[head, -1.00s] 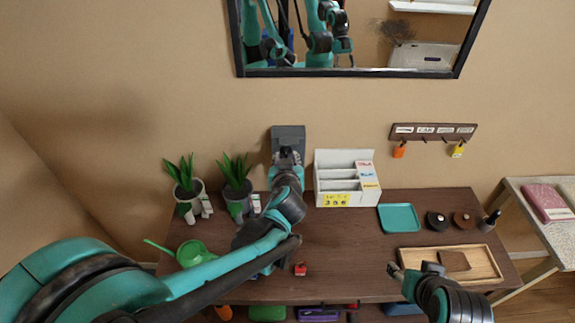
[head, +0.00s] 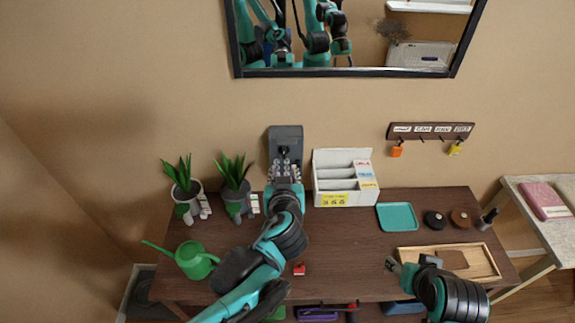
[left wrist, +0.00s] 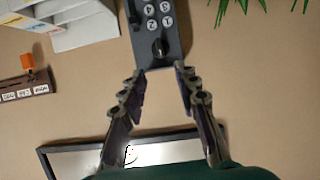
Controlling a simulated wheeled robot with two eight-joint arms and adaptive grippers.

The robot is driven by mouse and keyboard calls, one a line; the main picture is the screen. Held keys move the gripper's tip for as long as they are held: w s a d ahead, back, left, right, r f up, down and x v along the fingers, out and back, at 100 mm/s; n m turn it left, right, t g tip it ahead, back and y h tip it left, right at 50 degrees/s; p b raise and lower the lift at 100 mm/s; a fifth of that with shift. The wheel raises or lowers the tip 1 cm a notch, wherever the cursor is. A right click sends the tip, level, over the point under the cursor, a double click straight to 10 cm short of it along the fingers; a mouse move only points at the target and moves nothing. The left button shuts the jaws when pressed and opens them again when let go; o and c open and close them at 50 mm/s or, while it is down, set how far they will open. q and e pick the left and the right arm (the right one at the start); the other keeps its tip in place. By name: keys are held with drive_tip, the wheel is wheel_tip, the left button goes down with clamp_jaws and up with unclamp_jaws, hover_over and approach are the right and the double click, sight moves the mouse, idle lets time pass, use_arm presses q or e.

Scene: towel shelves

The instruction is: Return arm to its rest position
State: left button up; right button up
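My left gripper (head: 284,172) is in front of the wall, just below the middle of a grey keypad box (head: 286,136). In the left wrist view the same gripper (left wrist: 159,78) is open, with nothing between its fingers. My left arm reaches over the desk from below. My right gripper (head: 408,266) is low over the desk at the right, by a wooden tray (head: 408,251); its finger opening is unclear.
Two potted plants (head: 187,188) and a green watering can (head: 193,260) stand left of my left arm. A white sorter (head: 345,178) stands right of it. A teal tray (head: 397,217) lies on the desk (head: 350,240). A key rack (head: 430,131) and mirror (head: 340,72) hang on the wall.

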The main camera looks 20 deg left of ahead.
use_arm(q)
drive_tip(key=s+a+f+m+g+h+b, duration=0.1)
drive_tip(key=s+f+g+h, duration=0.1)
drive_tip(key=s, duration=0.5)
drive_tip(key=s+a+f+m+g+h+b, duration=0.1)
drive_tip(key=s+a+f+m+g, duration=0.1)
drive_tip(key=s+f+g, duration=0.2)
drive_tip(key=s+f, duration=0.3)
drive_tip(key=s, duration=0.1)
drive_tip(key=shift+f+h, duration=0.25)
drive_tip(key=shift+h, duration=0.15)
drive_tip(key=shift+w+f, duration=0.15)
drive_tip(key=shift+w, duration=0.35)
